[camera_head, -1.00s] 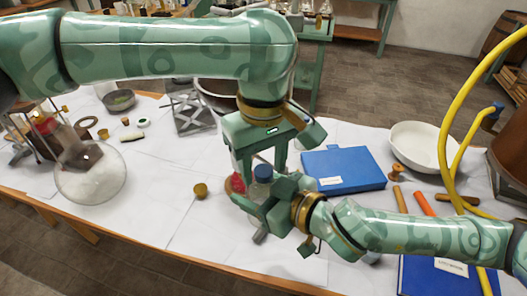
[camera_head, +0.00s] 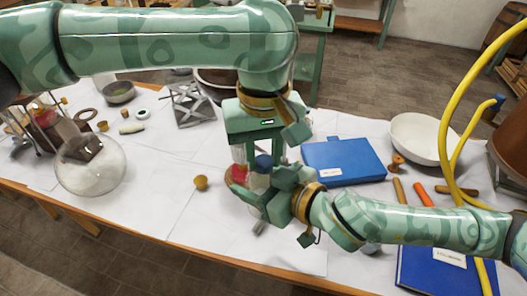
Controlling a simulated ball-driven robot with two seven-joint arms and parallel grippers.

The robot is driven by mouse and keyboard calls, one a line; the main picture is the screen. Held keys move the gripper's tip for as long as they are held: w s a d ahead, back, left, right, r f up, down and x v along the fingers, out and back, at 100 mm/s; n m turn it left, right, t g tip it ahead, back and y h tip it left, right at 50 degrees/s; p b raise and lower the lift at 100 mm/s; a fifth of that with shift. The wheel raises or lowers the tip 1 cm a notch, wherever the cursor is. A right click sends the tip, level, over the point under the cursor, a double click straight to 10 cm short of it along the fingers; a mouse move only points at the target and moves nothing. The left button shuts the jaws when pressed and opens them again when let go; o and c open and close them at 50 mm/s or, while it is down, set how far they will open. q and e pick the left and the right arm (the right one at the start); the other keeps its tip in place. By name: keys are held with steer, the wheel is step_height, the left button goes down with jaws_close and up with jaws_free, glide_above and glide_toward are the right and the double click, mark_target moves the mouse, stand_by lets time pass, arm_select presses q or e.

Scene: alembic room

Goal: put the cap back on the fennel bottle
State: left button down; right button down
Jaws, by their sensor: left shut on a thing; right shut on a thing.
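A blue cap (camera_head: 263,161) sits between my two grippers in the head view, directly above a small clear bottle (camera_head: 258,183). My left gripper (camera_head: 262,158) comes down from above and is shut on the blue cap. My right gripper (camera_head: 262,190) reaches in from the right and is shut on the bottle, hiding much of it. The cap is at the bottle's top, but I cannot tell whether it is seated or slightly apart. The bottle's label is not readable.
A red-topped object (camera_head: 237,176) stands close behind on the left, partly hidden. A cork (camera_head: 201,182) lies to the left on the white-covered table. A round glass flask (camera_head: 90,165) is farther left. A blue book (camera_head: 342,161) and white bowl (camera_head: 418,138) are right.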

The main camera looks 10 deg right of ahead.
arm_select(q)
steer(key=c, duration=1.1)
jaws_free()
steer(key=shift+r, duration=2.3)
step_height(320, 180, up, 3)
steer(key=shift+f+n, duration=0.1)
steer(key=shift+n, duration=1.1)
steer(key=shift+c, duration=0.3)
steer(key=shift+s+r+n, duration=0.1)
steer(key=shift+r+n, duration=0.25)
steer(key=shift+n, duration=0.05)
steer(key=shift+f, duration=0.15)
